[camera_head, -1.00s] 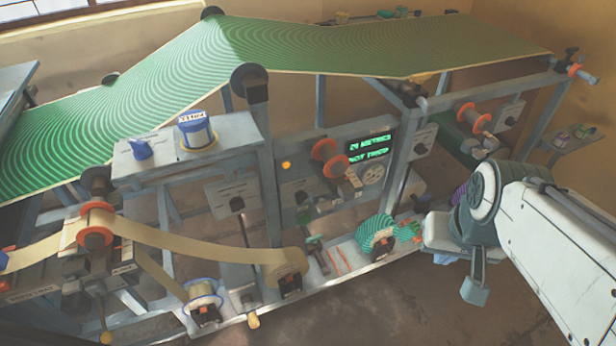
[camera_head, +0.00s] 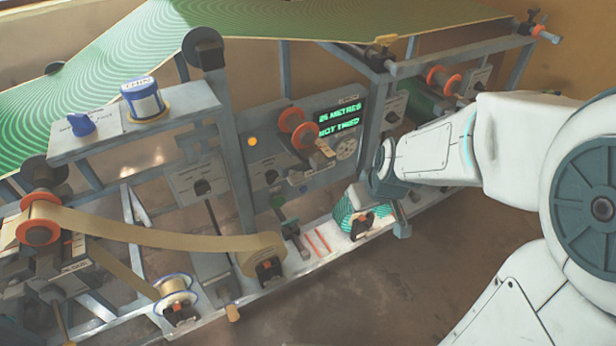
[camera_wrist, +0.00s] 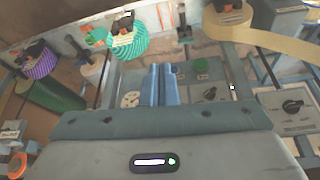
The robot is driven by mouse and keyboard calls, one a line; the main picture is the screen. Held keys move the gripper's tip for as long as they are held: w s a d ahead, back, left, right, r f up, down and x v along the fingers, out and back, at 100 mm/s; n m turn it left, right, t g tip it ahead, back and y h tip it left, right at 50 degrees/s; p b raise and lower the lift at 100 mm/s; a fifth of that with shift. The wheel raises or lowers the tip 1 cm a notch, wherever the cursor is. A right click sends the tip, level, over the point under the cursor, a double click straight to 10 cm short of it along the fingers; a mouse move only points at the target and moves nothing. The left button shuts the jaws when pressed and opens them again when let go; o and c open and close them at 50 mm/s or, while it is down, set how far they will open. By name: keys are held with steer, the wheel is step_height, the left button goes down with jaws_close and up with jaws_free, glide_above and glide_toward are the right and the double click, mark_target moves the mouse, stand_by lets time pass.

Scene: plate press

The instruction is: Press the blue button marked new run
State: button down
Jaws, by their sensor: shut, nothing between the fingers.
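I cannot make out a blue button marked new run in either view. In the head view a blue knob (camera_head: 80,124) stands on the grey shelf at the upper left, its label too small to read. The grey control panel (camera_head: 330,112) carries an orange lamp, a dial and a green display (camera_head: 340,120) reading "24 metres" or similar and "not tried". My gripper (camera_wrist: 162,69) shows in the wrist view, its blue-grey fingers together and empty, in front of this panel. In the head view my arm reaches in from the right and its fingers cannot be made out.
A teal striped roll (camera_head: 362,212) sits on the low white rail under my wrist, also in the wrist view (camera_wrist: 127,41). A tan strip (camera_head: 150,236) runs across the left. Grey posts frame the panel.

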mark_target(303, 189)
steer(key=w+a+f+n+t+h+b, duration=0.15)
steer(key=w+f+n+b, duration=0.25)
steer(key=f, duration=0.5)
steer(key=w+a+f+n+t+h+b, duration=0.1)
steer(key=w+a+f+n+t+b, duration=0.25)
steer(key=f, duration=0.55)
steer(key=w+f+n+t+h+b, duration=0.1)
steer(key=w+f+n+h+b, duration=0.1)
steer(key=w+f+n+b, duration=0.5)
steer(key=a+n+t, duration=0.1)
steer(key=w+a+f+n+t+b, duration=0.1)
steer(key=a+t, duration=0.1)
steer(key=a+f+n+t, duration=0.1)
steer(key=t, duration=0.1)
steer(key=shift+w+a+f+b, duration=0.1)
steer(key=shift+w+a+b, duration=0.15)
steer(key=shift+b, duration=0.1)
steer(key=w+a, duration=0.5)
steer(key=w, duration=0.2)
steer(key=shift+b, duration=0.45)
steer(key=shift+w, duration=0.25)
steer(key=shift+w+a, duration=0.15)
